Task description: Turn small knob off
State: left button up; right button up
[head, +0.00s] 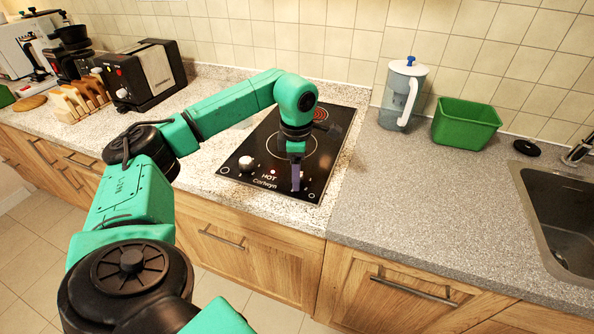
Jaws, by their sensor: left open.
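A black cooktop (240,186) is set in the counter, marked "HOT" and "Cartwyn" at its front edge, with a small red light. A white knob (246,163) stands at its front left. The back burner (319,114) shows red rings; the larger front burner (308,146) is partly hidden by my arm. My left gripper (296,181) points down at the cooktop's front right and is open. It covers the area where another knob may be, so I cannot see a knob there or tell contact. My right gripper is not in view.
A water pitcher (402,95) and a green bin (466,124) stand right of the cooktop, near the wall. A sink (568,215) is at the far right. A black toaster (145,75) and a wooden rack (80,98) stand left.

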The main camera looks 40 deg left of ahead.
pick_arm(q)
grip_shut()
jog(key=shift+n, duration=0.4)
jog(key=n+p, duration=0.1)
jog(key=n, duration=0.1)
jog(key=shift+w+n, duration=0.1)
jog(key=shift+n, duration=0.2)
jog(key=n, duration=0.2)
jog(key=shift+n+p, duration=0.3)
jog(key=n+p, duration=0.1)
jog(key=n, duration=0.4)
jog(key=shift+n, duration=0.4)
grip_release()
jog(key=shift+d, duration=0.1)
